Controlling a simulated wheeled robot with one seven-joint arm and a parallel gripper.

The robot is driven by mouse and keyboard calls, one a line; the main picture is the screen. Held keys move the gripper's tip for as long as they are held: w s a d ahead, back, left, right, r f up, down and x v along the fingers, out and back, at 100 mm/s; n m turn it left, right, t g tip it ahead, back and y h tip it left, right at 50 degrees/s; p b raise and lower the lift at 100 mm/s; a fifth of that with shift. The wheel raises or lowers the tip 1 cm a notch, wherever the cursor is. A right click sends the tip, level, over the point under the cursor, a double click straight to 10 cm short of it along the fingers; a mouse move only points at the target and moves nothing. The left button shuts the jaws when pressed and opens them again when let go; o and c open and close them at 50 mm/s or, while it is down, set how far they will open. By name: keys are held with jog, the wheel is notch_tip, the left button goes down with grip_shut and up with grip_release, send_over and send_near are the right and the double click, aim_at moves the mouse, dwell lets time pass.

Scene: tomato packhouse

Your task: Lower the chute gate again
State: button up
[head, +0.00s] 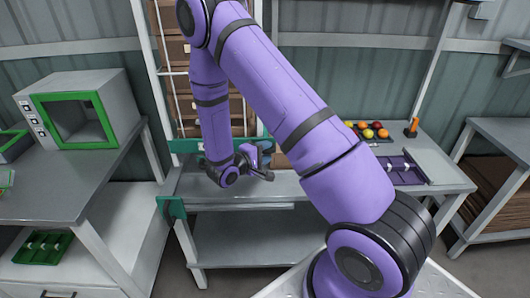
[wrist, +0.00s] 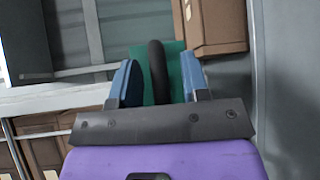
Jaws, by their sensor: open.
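The green chute gate (head: 184,146) shows in the head view as a flat panel across the lower part of the chute, partly hidden by my arm. In the wrist view the green gate (wrist: 174,62) lies straight in front of my fingers, with a black curved handle (wrist: 157,70) on it. My gripper (wrist: 159,62) is open, with one blue finger on each side of the handle. I cannot tell whether either finger touches it. In the head view my gripper (head: 260,162) is by the chute, above the grey bench (head: 290,186).
Brown cartons (head: 175,50) are stacked in the chute behind the gate. A tray of tomatoes (head: 368,131), a purple tray (head: 405,172) and an orange-topped item (head: 413,127) are on the bench at right. A green-framed box (head: 75,118) stands on the left table.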

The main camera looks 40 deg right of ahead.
grip_shut()
notch_tip(320, 180, down, 11)
jog(key=shift+r, duration=0.2)
jog(key=shift+f, duration=0.15)
dwell(0.3)
jog(key=shift+f, duration=0.1)
grip_release()
